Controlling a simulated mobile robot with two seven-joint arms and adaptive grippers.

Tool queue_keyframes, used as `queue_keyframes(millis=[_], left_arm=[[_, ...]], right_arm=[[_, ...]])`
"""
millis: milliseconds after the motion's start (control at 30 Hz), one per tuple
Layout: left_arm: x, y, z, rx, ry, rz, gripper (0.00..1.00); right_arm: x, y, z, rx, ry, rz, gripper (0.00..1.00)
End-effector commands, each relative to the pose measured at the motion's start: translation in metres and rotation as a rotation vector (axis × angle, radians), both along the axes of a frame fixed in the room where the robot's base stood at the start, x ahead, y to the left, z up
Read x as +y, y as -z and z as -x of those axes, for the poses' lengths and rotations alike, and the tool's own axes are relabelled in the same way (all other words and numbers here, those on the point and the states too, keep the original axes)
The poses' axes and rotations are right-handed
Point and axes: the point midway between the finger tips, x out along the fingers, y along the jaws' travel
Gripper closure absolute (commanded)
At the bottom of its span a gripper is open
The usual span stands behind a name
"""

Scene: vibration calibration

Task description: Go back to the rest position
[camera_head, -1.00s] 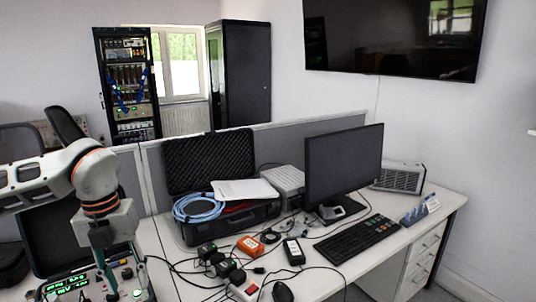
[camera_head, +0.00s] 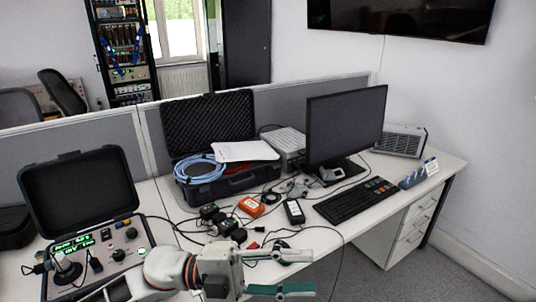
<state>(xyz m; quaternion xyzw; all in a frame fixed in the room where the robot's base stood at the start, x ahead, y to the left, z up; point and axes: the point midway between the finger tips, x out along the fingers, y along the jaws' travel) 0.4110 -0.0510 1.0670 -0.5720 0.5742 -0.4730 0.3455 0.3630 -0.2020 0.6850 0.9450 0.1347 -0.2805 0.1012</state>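My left gripper (camera_head: 281,273) is low at the front of the desk, its arm coming in from the lower left. My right gripper does not show.
An open black case (camera_head: 210,135) holds a blue cable coil (camera_head: 200,170) and papers. A monitor (camera_head: 345,125), a keyboard (camera_head: 355,200), an orange box (camera_head: 252,207) and a black handheld device (camera_head: 294,211) stand on the desk. Loose cables cross the desk's middle. Floor shows at lower right.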

Motion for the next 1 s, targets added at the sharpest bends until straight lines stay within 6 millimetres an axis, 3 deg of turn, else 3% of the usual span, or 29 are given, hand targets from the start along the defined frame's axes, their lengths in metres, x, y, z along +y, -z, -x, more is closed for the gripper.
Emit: queue_keyframes(millis=[133, 267, 367, 500, 667, 800, 900, 1000], left_arm=[[0.01, -0.001, -0.032, 0.187, -0.218, 0.19, 0.63], [0.036, 0.021, -0.066, 0.367, -0.437, 0.299, 0.63], [0.066, 0.057, -0.086, 0.518, -0.616, 0.347, 0.63], [0.117, 0.131, -0.096, 0.747, -0.871, 0.361, 0.63], [0.171, 0.225, -0.074, 0.996, -1.118, 0.31, 0.63], [0.21, 0.298, -0.032, 1.187, -1.286, 0.238, 0.63], [0.23, 0.337, 0.001, 1.296, -1.37, 0.184, 0.63], [0.243, 0.362, 0.026, 1.37, -1.425, 0.141, 0.63]], right_arm=[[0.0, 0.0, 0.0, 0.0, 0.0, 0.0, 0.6], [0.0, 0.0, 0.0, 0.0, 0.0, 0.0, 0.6], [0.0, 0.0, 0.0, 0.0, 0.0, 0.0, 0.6], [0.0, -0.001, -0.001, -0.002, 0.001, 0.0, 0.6], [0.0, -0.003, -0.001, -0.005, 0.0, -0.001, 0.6], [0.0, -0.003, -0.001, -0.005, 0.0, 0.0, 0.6], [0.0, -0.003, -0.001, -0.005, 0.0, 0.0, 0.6], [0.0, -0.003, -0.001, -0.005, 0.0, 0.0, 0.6]])
